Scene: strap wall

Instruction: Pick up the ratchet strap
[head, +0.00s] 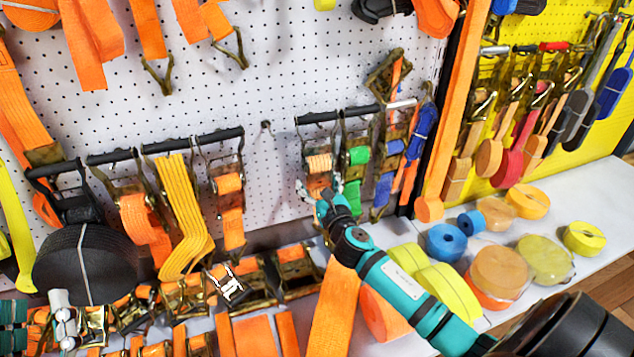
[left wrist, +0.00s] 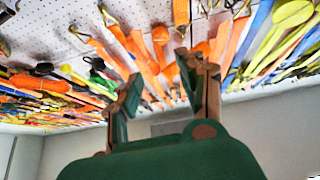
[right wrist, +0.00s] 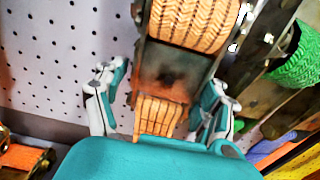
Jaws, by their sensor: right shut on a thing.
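A ratchet strap (head: 319,166) with orange webbing and a metal ratchet frame hangs on the pegboard wall, below a black bar. It fills the middle of the right wrist view (right wrist: 188,22). My right gripper (head: 325,205) is at its lower end, its fingers (right wrist: 160,105) on both sides of the frame and shut on it. Part of the lower ratchet is hidden by the gripper. My left gripper (head: 75,320) is at the lower left of the head view. Its fingers (left wrist: 163,95) are apart with nothing between them.
A green ratchet strap (head: 358,156) and a blue one (head: 384,188) hang close on the right. Orange and yellow straps (head: 184,210) hang to the left. Rolls of webbing (head: 498,272) lie on the white shelf. A large black roll (head: 85,265) is near my left gripper.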

